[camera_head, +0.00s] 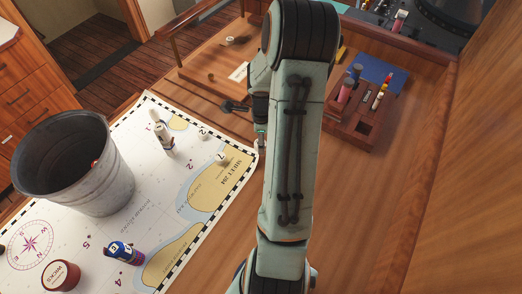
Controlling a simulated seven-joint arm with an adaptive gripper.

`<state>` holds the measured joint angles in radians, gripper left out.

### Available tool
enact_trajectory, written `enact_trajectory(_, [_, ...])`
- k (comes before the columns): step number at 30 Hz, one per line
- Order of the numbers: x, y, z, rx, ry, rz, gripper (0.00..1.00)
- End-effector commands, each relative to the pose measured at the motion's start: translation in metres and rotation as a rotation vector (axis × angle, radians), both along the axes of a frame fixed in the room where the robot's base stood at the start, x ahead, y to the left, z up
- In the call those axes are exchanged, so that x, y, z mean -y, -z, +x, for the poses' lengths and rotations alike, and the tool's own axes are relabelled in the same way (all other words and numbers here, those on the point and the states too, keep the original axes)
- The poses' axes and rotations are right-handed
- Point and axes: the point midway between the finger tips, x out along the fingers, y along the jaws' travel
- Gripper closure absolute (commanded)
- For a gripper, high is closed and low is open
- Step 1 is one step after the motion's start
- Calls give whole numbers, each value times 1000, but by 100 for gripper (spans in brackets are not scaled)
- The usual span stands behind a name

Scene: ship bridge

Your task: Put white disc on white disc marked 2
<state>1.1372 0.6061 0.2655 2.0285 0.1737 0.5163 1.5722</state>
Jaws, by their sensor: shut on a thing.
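My gripper (261,138) is low beside the right edge of the chart, mostly hidden behind my own arm. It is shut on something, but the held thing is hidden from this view. A small white disc (222,158) with a dark mark that looks like a 2 lies on the chart, left of my gripper. Another small white disc (203,133) with a dark mark, too small to read, lies a little farther up and left.
A metal bucket (108,185), a white bottle-like thing (163,138), blue-banded cylinders (125,252) and a red-brown tin (61,276) stand on the chart (150,215). A wooden holder (362,120) with coloured items is at right. A railed wooden shelf (205,70) is behind.

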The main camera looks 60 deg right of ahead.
Motion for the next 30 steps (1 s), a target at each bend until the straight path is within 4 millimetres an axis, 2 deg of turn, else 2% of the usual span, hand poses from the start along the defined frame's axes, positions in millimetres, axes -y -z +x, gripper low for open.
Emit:
enact_trajectory(1, [1, -10, 0, 1, 0, -4, 93])
enact_trajectory(4, [0, -22, 0, 1, 0, -2, 93])
enact_trajectory(8, [-1, -28, 0, 1, 26, 1, 93])
enact_trajectory(14, [-10, -31, -2, 0, 194, 0, 93])
enact_trajectory(16, [-17, -37, 4, 2, 249, -1, 93])
enact_trajectory(20, [-41, -53, 30, 3, 275, -3, 93])
enact_trajectory(27, [-85, -77, 73, 2, 143, -1, 93])
enact_trajectory(30, [-93, -79, 84, 1, 104, 0, 93])
